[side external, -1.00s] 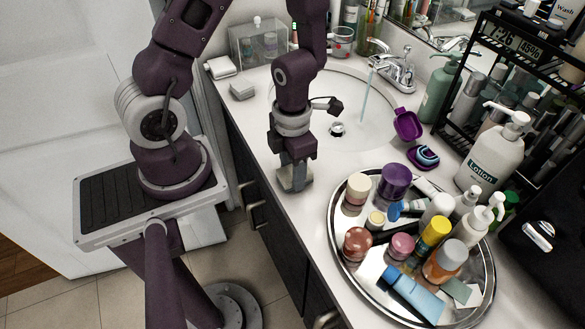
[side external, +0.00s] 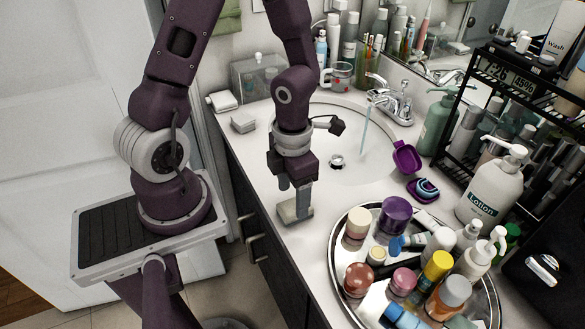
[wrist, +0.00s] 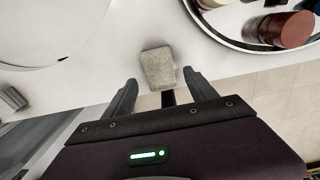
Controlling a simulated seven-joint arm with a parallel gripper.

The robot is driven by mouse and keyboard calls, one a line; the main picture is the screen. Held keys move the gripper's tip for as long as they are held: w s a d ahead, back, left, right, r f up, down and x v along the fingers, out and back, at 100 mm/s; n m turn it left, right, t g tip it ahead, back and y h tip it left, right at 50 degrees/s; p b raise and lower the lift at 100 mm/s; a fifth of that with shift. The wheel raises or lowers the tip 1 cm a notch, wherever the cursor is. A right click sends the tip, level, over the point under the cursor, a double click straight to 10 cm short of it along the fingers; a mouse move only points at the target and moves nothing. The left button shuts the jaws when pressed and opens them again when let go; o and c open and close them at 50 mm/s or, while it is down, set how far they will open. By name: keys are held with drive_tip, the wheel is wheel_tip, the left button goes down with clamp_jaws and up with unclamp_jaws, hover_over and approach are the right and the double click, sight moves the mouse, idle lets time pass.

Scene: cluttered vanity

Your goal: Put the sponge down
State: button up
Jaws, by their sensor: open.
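The sponge (wrist: 158,68) is a beige-grey block on the white counter, seen in the wrist view between and just beyond my fingertips. My gripper (wrist: 160,80) is open, with a finger on either side of the sponge's near end and gaps showing. In the side view my gripper (side external: 294,205) points down close above the counter near its front edge, between the sink and the round tray. There the sponge (side external: 304,213) shows only partly as a pale patch at the fingertips; the rest is hidden by them.
A round silver tray (side external: 336,262) crowded with bottles and jars stands to the right. The sink (side external: 350,150) lies behind my gripper. A purple open case (side external: 407,157), a lotion bottle (side external: 490,190) and a black rack (side external: 450,125) stand farther right. A grey block (side external: 243,123) lies left of the sink.

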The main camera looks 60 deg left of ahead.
wheel_tip(320, 180, up, 8)
wheel_tip(320, 180, up, 6)
drive_tip(key=r+n+t+y, duration=0.1)
drive_tip(key=n+y, duration=0.2)
drive_tip(key=n, duration=1.4)
hover_over(293, 206)
drive_tip(key=s+a, duration=0.1)
drive_tip(key=s, duration=0.2)
drive_tip(key=s+d+r+n+t+h, duration=0.1)
drive_tip(key=s+r+n+t, duration=0.1)
drive_tip(key=n, duration=0.7)
drive_tip(key=s+d+r+n+t+h, duration=0.2)
drive_tip(key=r+n, duration=0.3)
drive_tip(key=n, duration=0.5)
drive_tip(key=shift+s+d+r+t, duration=0.15)
drive_tip(key=shift+d+r+t, duration=0.05)
drive_tip(key=shift+r+t, duration=0.1)
drive_tip(key=shift+c, duration=0.3)
